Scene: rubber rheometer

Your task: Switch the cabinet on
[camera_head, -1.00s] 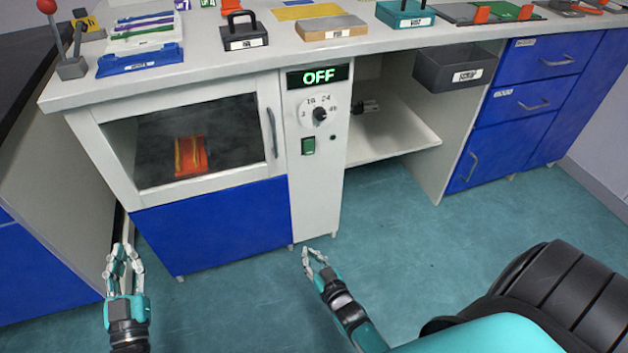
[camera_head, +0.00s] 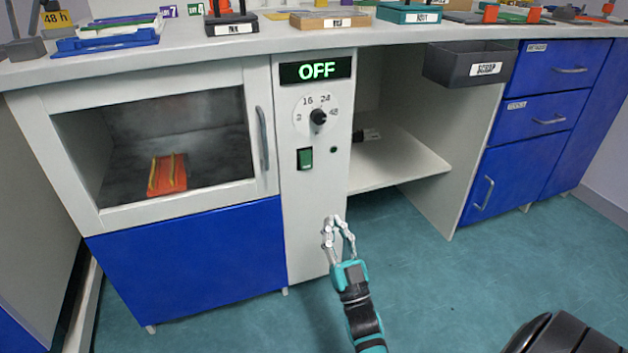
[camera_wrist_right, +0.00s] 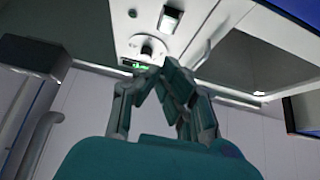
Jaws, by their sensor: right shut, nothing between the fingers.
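The cabinet (camera_head: 180,240) has a window door on the left and a white control panel (camera_head: 307,215) on the right. The panel's display (camera_head: 316,70) reads OFF in green. Below it are a round dial (camera_head: 317,115), a green rocker switch (camera_head: 305,159) and a small dark lamp (camera_head: 334,149). My right gripper (camera_head: 334,219) is shut and empty, below the switch and slightly right of it in the head view. The right wrist view shows its fingers (camera_wrist_right: 163,66) together, with the dial (camera_wrist_right: 150,46) and switch (camera_wrist_right: 170,19) beyond. My left gripper is out of view.
An orange piece (camera_head: 167,174) lies behind the window. A vertical door handle (camera_head: 262,138) is left of the panel. The grey SCRAP bin (camera_head: 468,66) and an open shelf (camera_head: 405,160) are to the right. Trays and tools crowd the counter (camera_head: 240,46).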

